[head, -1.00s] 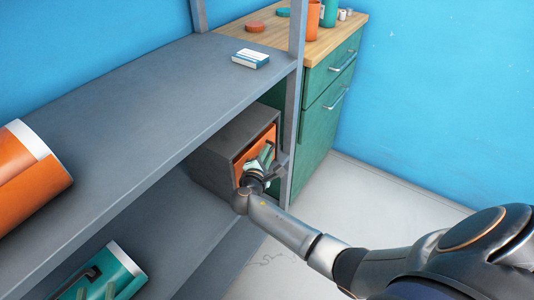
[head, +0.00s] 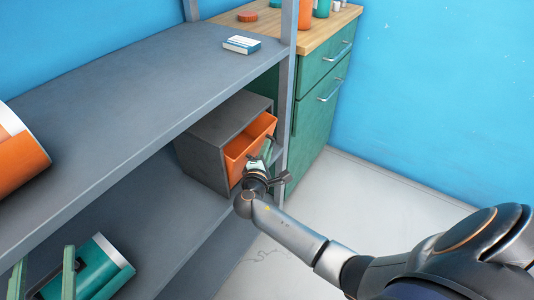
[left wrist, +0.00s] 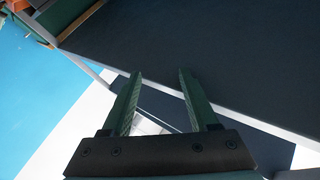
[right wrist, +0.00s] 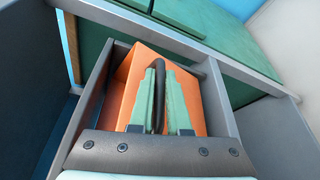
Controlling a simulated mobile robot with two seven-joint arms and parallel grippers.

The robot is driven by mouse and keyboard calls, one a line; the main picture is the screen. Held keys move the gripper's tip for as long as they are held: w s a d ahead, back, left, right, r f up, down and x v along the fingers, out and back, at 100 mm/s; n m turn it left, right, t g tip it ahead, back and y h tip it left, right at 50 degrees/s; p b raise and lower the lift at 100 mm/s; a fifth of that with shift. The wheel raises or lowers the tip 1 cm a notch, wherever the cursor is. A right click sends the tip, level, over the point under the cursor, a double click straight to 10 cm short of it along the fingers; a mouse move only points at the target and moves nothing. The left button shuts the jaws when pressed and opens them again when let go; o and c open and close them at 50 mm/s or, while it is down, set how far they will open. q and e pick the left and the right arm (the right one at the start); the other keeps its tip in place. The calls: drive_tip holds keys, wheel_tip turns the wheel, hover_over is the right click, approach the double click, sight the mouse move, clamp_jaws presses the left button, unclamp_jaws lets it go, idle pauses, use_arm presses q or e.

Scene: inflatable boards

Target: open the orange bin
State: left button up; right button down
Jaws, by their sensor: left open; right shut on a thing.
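The orange bin (head: 243,145) sits in a dark grey box (head: 212,135) on the lower shelf, at the centre of the head view. It stands partly out of the box, with its top gap showing. In the right wrist view the bin (right wrist: 190,97) fills the grey frame. My right gripper (head: 262,160) is shut on the bin's dark curved handle (right wrist: 158,82), which runs between its green fingers. My left gripper (head: 43,270) is open and empty at the lower left, and its spread fingers also show in the left wrist view (left wrist: 160,85).
A grey upper shelf (head: 120,90) overhangs the lower one. A post (head: 287,100) stands beside the bin. A white and blue box (head: 241,44) lies on top. A green cabinet (head: 318,115) stands behind.

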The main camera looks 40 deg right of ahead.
drive_tip(key=s+f+m+b, duration=0.1)
drive_tip(key=b, duration=0.1)
drive_tip(key=s+d+f+m+b, duration=0.1)
drive_tip(key=s+f+b, duration=0.1)
drive_tip(key=shift+f+t, duration=0.1)
drive_tip(key=shift+t, duration=0.3)
drive_tip(key=c, duration=1.2)
unclamp_jaws()
use_arm(q)
drive_tip(key=s+d+r+m+t+h, duration=0.1)
drive_tip(key=s+r+m+h, duration=0.3)
drive_tip(key=s+r+h, duration=0.2)
drive_tip(key=shift+s+d+r+t+h, duration=0.35)
drive_tip(key=shift+r+h, duration=0.25)
drive_tip(key=shift+r, duration=0.3)
use_arm(e)
drive_tip(key=shift+o, duration=0.2)
use_arm(q)
wheel_tip(320, 180, up, 2)
drive_tip(key=shift+s+a+r+p, duration=0.1)
drive_tip(key=shift+p, duration=1.1)
use_arm(e)
drive_tip(key=v, duration=1.2)
drive_tip(key=shift+s+a, duration=0.2)
drive_tip(key=shift+a, duration=0.05)
